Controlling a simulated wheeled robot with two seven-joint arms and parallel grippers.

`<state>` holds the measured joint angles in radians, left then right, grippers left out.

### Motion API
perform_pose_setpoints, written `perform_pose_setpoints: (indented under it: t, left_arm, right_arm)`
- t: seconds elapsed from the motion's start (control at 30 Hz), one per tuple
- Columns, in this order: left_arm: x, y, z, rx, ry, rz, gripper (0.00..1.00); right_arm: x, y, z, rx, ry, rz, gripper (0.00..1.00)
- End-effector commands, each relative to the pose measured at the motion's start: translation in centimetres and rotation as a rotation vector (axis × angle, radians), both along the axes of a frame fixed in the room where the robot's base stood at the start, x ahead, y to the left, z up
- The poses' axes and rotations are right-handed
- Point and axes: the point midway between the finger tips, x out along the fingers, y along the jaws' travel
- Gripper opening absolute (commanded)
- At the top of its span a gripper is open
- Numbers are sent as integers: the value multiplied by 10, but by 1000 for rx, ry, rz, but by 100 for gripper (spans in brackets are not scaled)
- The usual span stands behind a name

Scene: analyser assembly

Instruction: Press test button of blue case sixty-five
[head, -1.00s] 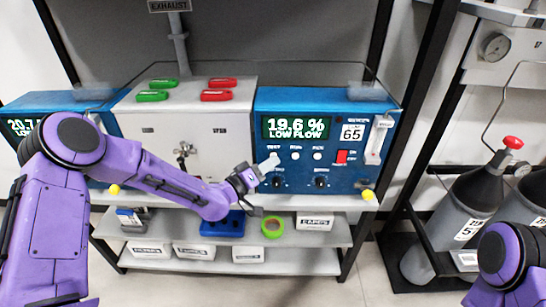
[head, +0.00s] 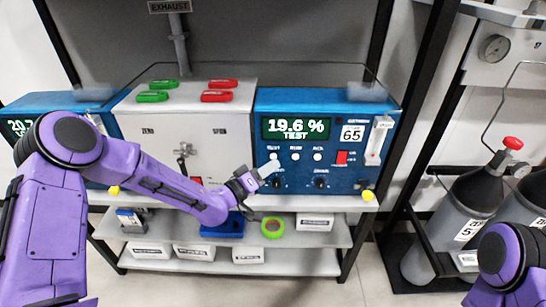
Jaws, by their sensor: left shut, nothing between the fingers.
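The blue case sixty-five (head: 335,182) stands on the upper shelf in the middle of the head view, with a white "65" label (head: 352,134). Its display (head: 295,128) reads "19.6 %" and "TEST". A row of white round buttons sits under the display; the leftmost, the test button (head: 274,156), is just above my left fingertips. My left gripper (head: 268,169) is shut and empty, its tips at the panel by that button. I cannot tell whether they touch it. My right gripper is out of view; only part of my right arm shows at the lower right.
A white-grey box (head: 160,122) with green and red tags on top stands left of the case. Another blue case (head: 30,103) is farther left. Gas cylinders (head: 465,205) stand at the right.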

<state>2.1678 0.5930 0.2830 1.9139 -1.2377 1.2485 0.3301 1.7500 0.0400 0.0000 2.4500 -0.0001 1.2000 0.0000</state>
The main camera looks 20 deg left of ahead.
Motion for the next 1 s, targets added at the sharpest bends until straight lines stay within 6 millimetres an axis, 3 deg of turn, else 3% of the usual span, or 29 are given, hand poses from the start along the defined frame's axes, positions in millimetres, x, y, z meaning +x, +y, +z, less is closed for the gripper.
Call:
perform_pose_setpoints:
  t: [0.27, 0.7, 1.0]
  left_arm:
    - [-2, 0, 0, 0, 0, 0, 0]
    - [-43, -12, 0, -1, 2, -1, 0]
    - [-48, -14, 0, 1, 0, 0, 0]
  right_arm:
    - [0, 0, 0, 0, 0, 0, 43]
    - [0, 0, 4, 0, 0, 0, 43]
    - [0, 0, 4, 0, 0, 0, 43]
